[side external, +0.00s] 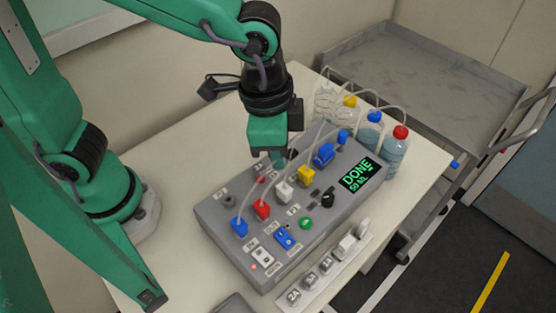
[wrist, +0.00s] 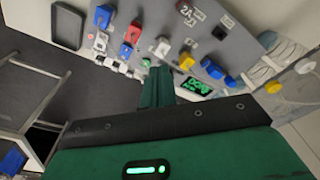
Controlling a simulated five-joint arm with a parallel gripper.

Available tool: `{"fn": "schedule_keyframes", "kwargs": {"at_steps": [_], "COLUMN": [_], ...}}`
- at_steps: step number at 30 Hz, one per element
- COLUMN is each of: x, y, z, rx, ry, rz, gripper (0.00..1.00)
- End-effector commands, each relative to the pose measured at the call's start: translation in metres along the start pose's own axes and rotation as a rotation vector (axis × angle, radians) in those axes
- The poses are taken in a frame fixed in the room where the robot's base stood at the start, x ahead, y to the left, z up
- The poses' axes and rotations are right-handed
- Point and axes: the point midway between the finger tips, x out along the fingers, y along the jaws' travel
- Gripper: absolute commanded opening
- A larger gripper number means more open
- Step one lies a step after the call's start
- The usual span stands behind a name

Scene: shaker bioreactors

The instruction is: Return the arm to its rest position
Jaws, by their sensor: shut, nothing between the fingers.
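My gripper (side external: 277,158) points down above the grey control box (side external: 236,217) in the side view. Its fingers are shut with nothing between them. In the wrist view the green fingers of my gripper (wrist: 158,72) are together, in front of the box panel (wrist: 139,18). The forearm reaches in from the upper left. The gap between fingertips and panel is hard to judge, and part of the panel behind the gripper is hidden.
The box carries coloured connectors with tubes, a green button (side external: 306,223), a black knob (side external: 327,199) and a display (side external: 361,175) reading "DONE 50 ML". Capped bottles (side external: 395,155) stand behind it. A metal cart (side external: 420,75) is beyond the white table (side external: 425,165).

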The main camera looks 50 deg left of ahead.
Motion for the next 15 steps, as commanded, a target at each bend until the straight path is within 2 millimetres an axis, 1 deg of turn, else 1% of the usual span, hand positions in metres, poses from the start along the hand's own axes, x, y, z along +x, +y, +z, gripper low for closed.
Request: {"fn": "schedule_keyframes", "kwargs": {"at_steps": [1, 6, 9, 15], "x": [-0.008, -0.029, -0.04, -0.057], "y": [-0.016, -0.058, -0.079, -0.113], "z": [0.007, 0.033, 0.051, 0.091], "rx": [-0.05, -0.198, -0.284, -0.453], "ry": [0.024, 0.094, 0.134, 0.211], "rz": [-0.007, -0.033, -0.054, -0.103], "gripper": [0.0, 0.0, 0.0, 0.0]}}
